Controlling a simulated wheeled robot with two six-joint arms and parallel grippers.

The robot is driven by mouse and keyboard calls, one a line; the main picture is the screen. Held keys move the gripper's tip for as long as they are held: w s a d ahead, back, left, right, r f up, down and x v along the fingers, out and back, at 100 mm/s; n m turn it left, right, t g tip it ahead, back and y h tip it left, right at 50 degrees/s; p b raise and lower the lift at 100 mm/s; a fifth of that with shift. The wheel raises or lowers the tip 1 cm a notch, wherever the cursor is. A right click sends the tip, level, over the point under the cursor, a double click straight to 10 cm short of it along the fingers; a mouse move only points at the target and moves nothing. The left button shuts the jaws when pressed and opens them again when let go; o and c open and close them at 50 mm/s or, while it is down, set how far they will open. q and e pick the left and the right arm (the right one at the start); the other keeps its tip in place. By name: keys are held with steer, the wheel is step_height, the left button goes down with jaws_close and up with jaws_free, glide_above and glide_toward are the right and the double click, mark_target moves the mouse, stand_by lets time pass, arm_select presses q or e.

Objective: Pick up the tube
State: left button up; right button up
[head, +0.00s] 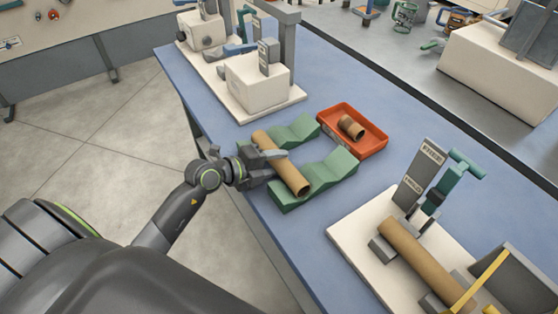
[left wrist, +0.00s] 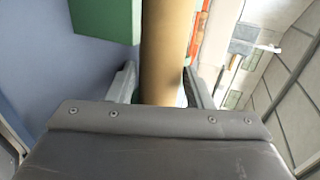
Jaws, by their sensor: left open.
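A brown cardboard tube (head: 281,163) lies across two green V-shaped cradles (head: 325,172) on the blue table. My left gripper (head: 273,166) is at the tube's near side, around its middle. In the left wrist view the tube (left wrist: 163,50) stands between the two open fingers (left wrist: 160,88), with a gap on the left side; whether the right finger touches it I cannot tell. A green cradle (left wrist: 105,18) shows at the upper left there. A second brown tube (head: 425,262) rests in a machine at the lower right. My right gripper is not in view.
An orange tray (head: 372,147) with a short brown tube piece (head: 351,127) sits just beyond the cradles. A white-based machine (head: 350,232) stands at the lower right. White boxy devices (head: 257,85) stand at the back left. Blue table surface (head: 300,235) is bare between cradles and machine.

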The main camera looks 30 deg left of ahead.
arm_select(q)
steer(key=c, duration=0.6)
